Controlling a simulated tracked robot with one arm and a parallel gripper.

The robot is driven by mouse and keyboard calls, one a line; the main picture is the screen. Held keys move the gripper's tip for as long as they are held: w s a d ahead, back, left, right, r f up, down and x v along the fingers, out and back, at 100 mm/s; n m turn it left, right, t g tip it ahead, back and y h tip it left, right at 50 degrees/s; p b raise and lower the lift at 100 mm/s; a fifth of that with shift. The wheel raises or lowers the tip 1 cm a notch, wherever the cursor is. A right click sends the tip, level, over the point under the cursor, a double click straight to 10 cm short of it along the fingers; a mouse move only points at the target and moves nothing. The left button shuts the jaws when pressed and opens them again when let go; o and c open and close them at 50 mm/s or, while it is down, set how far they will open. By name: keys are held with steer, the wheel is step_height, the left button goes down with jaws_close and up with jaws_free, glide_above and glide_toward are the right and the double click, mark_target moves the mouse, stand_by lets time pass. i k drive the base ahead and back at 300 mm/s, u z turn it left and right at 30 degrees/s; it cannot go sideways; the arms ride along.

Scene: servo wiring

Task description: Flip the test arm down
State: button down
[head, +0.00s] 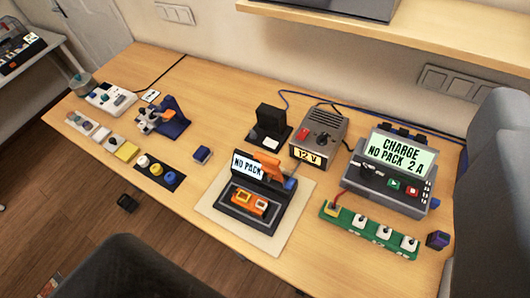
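A dark tester (248,208) stands on a pale mat (225,229) near the middle of the table's front. An orange arm (267,164), which looks like the test arm, is raised at the tester's upper right, beside the screen. Orange parts (249,202) sit in the tester's lower bed.
A 12 V supply (319,137) and a black stand (269,130) are behind the tester. A charger (389,170) and a green strip (371,231) are to its right. A small blue block (202,154) and a dark knob panel (159,173) are to its left. A shelf (440,35) overhangs the back.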

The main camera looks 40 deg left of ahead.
mark_target(270, 166)
steer(key=k, duration=0.65)
steer(key=z, duration=0.2)
steer(key=i, duration=1.5)
steer(key=u, duration=0.4)
